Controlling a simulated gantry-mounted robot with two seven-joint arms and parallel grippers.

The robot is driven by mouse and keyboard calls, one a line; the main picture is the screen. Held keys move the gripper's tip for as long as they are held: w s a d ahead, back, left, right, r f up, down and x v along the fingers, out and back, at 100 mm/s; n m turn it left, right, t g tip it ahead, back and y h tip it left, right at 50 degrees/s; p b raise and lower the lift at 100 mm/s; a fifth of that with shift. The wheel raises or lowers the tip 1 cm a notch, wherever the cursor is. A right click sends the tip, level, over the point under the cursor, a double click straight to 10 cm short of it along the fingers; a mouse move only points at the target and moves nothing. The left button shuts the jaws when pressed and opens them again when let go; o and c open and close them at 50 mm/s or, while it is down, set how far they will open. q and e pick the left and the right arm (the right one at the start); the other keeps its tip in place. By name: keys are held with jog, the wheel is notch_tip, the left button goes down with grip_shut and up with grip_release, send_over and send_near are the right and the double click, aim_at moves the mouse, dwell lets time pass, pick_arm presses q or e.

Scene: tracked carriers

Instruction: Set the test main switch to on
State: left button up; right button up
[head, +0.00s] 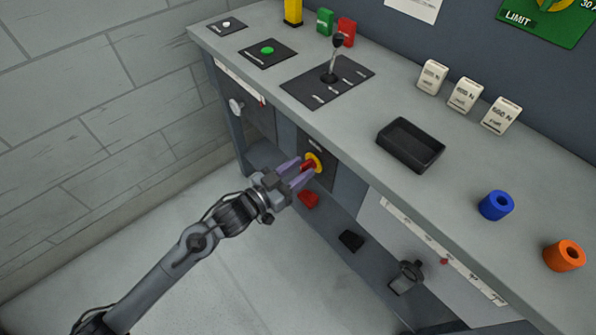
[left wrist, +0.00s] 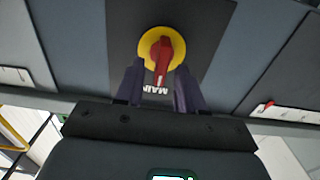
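The main switch is a red handle on a yellow round plate (head: 313,160), set in a dark panel on the bench's front. In the left wrist view the red handle (left wrist: 161,60) points down the picture, toward an upside-down label reading "MAIN". My left gripper (head: 302,168) is right at the switch. In the left wrist view my left gripper (left wrist: 160,82) has one finger on each side of the handle, with a gap on both sides. It is open and holds nothing. My right gripper is in neither view.
The bench top above holds a lever plate (head: 328,82), a green button plate (head: 267,53), a black tray (head: 410,145), white blocks (head: 465,95), and blue (head: 496,205) and orange (head: 565,256) rings. A lower shelf has a red item (head: 309,199). The floor left of the bench is clear.

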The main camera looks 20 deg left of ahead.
pick_arm(q)
jog(key=shift+w, duration=0.1)
grip_shut()
dwell(0.3)
